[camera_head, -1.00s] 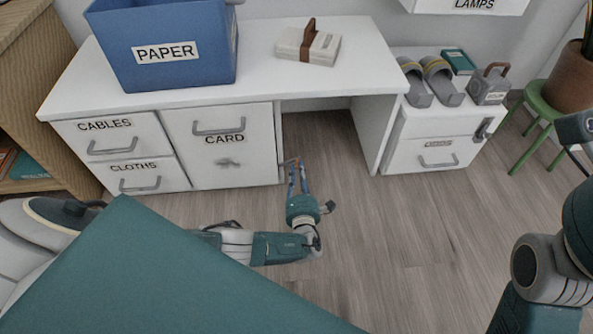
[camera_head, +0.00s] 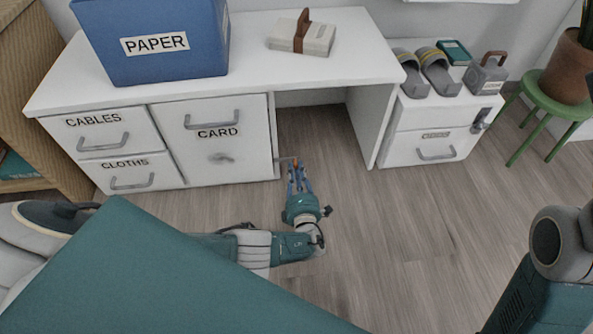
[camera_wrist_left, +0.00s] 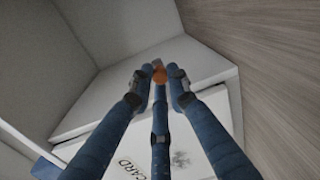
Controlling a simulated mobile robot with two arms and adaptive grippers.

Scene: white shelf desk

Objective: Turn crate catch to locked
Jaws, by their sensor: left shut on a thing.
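A thin grey lever with an orange tip (camera_head: 296,162) sticks out from the right side of the desk's drawer unit, near the CARD door; I cannot tell whether it is the crate catch. My left gripper (camera_head: 297,172) is at that tip and shut on it. In the left wrist view the blue fingers (camera_wrist_left: 160,80) close around the orange tip (camera_wrist_left: 159,74), which shows between them. The lever's shaft is mostly hidden there. No label for locked can be read. My right gripper is out of view; only part of that arm shows at the right edge.
The white desk (camera_head: 350,62) carries a blue PAPER bin (camera_head: 175,65) and a strapped box (camera_head: 305,38). The CARD door (camera_head: 205,115) has a grey handle and knob. A small cabinet (camera_head: 405,150) with a dark latch (camera_head: 480,120) stands right. The floor between is clear.

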